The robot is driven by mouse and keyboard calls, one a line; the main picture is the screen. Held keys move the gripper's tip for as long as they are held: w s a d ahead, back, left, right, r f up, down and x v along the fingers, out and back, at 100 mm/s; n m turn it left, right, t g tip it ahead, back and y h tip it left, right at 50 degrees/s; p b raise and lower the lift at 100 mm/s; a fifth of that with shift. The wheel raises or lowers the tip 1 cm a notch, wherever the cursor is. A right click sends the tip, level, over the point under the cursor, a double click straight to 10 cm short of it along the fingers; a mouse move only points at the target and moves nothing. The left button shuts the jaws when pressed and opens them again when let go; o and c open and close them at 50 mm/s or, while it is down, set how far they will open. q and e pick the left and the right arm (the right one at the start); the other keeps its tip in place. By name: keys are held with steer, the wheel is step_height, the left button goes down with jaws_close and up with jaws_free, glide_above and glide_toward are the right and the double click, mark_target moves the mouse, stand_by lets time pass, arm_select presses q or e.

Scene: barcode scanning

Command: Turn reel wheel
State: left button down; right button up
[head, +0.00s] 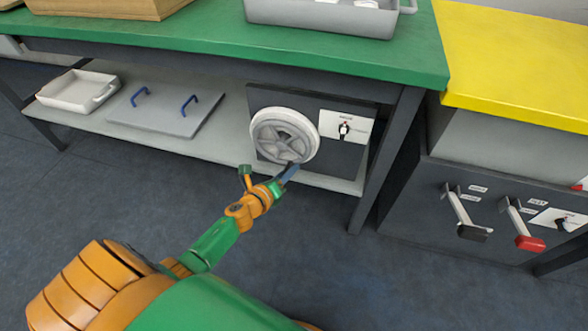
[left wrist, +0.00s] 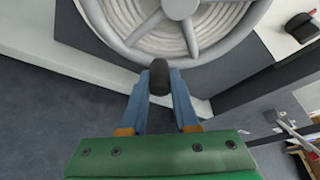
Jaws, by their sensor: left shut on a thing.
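The reel wheel (head: 268,118) is a round grey-white wheel with spokes, mounted upright on a dark panel (head: 350,97) under the green table. My left gripper (head: 290,171) is at the wheel's lower edge. In the left wrist view, the wheel's rim and spokes (left wrist: 184,34) fill the top. There the blue fingers of my left gripper (left wrist: 159,84) are shut on a black handle knob (left wrist: 159,74) at the rim. The knob is mostly hidden in the head view. My right gripper is in neither view.
A white card with a black switch (head: 345,127) is right of the wheel. The lower shelf (head: 180,143) holds a white tray (head: 78,90) and a grey lid with blue handles (head: 166,105). A table leg (head: 386,160) and levers (head: 465,215) stand to the right. The floor is clear.

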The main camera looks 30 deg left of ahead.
arm_select(q)
steer(key=shift+s+a+m+y, duration=0.1)
steer(key=shift+a+m+y, duration=0.2)
steer(key=shift+a+f+m, duration=0.1)
steer(key=shift+a+m, duration=0.15)
steer(key=shift+m, duration=0.05)
steer(key=shift+s+a+f+m+g+y+p, duration=0.15)
steer(key=shift+a+m+g+y+p, duration=0.1)
steer(key=shift+a+m+y, duration=0.2)
steer(key=shift+s+a+m+g+y+p, duration=0.1)
steer(key=shift+a+m+g+y+p, duration=0.2)
steer(key=shift+a+m, duration=0.25)
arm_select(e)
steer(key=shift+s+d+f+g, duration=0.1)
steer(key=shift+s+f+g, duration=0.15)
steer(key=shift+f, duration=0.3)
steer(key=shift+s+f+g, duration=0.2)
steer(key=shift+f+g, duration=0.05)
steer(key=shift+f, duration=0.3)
arm_select(q)
steer(key=c, duration=0.7)
jaws_free()
